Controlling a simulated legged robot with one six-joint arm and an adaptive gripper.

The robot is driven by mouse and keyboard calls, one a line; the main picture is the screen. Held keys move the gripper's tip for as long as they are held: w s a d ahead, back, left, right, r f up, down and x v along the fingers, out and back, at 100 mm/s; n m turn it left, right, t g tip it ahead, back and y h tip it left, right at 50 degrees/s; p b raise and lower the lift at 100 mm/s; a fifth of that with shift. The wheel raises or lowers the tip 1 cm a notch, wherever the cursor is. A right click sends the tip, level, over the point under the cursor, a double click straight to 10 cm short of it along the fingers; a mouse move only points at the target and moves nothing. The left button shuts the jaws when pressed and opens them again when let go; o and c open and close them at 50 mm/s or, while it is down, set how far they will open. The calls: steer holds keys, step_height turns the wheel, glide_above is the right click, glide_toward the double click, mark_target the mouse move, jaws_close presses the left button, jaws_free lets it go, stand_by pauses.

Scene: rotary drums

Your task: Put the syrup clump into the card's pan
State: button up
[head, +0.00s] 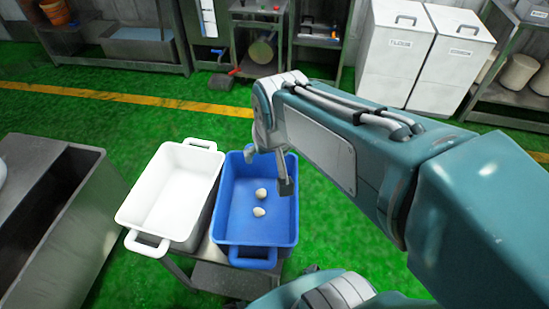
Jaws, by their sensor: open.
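Two small pale lumps lie in the blue pan (228,222); one lump (261,194) is a little farther back than the other lump (259,212). I cannot tell whether either is the syrup clump. A white pan (184,162) stands left of the blue one and looks empty. No card can be made out. My gripper (268,172) is open above the back right of the blue pan, near the lumps but apart from them. My arm hides part of the blue pan's back right corner.
Both pans rest on a metal cart (206,255). A grey metal trough (62,210) stands at the left. White lidded bins (396,55), shelves and machines line the back. Open green floor (130,125) lies between.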

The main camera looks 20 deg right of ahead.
steer(key=s+r+n+t, duration=0.1)
steer(key=s+r, duration=0.2)
steer(key=s, duration=0.4)
steer(key=shift+s+a+r+n+t, duration=0.2)
steer(key=shift+s+a+n+t, duration=0.1)
steer(key=shift+a, duration=0.05)
